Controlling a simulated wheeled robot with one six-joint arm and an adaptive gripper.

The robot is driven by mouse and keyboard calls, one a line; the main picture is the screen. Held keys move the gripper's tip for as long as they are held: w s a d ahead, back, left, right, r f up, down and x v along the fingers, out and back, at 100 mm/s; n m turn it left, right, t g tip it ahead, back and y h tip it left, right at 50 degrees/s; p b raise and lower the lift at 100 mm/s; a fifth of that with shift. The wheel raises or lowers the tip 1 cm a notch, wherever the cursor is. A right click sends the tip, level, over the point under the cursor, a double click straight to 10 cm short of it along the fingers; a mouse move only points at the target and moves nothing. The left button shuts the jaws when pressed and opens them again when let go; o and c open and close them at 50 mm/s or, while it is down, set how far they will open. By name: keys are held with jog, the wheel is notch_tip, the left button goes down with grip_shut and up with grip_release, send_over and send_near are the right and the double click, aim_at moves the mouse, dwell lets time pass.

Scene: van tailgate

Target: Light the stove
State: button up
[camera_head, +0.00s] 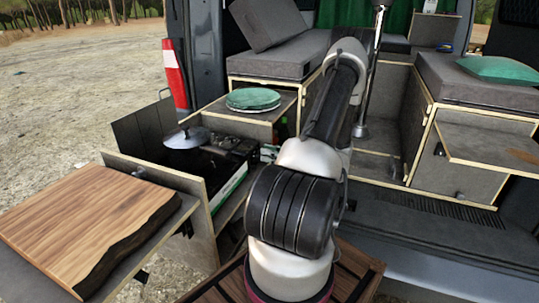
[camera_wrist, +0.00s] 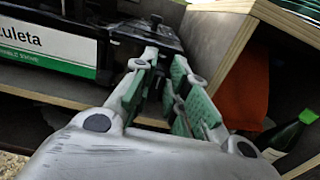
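The camping stove (camera_head: 232,150) sits in the pulled-out drawer at the left, dark-topped with a white and green front panel. A shiny round lid or pan (camera_head: 187,138) is over its left part. In the wrist view the stove's printed front panel (camera_wrist: 45,50) fills the upper left, with a black part (camera_wrist: 145,32) at its right end. My gripper (camera_wrist: 166,62) has green-padded fingers with a narrow gap between them and nothing visible held. Its tips are close to that black end; contact cannot be told. In the head view my arm mostly hides the gripper (camera_head: 268,152).
A wooden board (camera_head: 85,215) lies on a side shelf at the left. Green plates (camera_head: 253,99) rest on the cabinet top above the stove. A wooden cabinet edge (camera_wrist: 222,55) runs close right of my fingers, with a green bottle (camera_wrist: 285,138) and an orange item (camera_wrist: 246,88) inside.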

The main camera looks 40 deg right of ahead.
aim_at(257, 161)
grip_shut()
jog(key=shift+n, duration=0.4)
jog(key=f+n, duration=0.1)
jog(key=n, duration=0.6)
jog(key=a+f+n, duration=0.1)
jog(key=n, duration=0.7)
jog(key=f+n, duration=0.1)
jog(key=n, duration=0.7)
jog(key=shift+s+a, duration=0.25)
jog(key=shift+s, duration=0.1)
jog(key=shift+n, duration=0.3)
jog(key=o, duration=0.6)
grip_release()
jog(key=shift+r, duration=0.1)
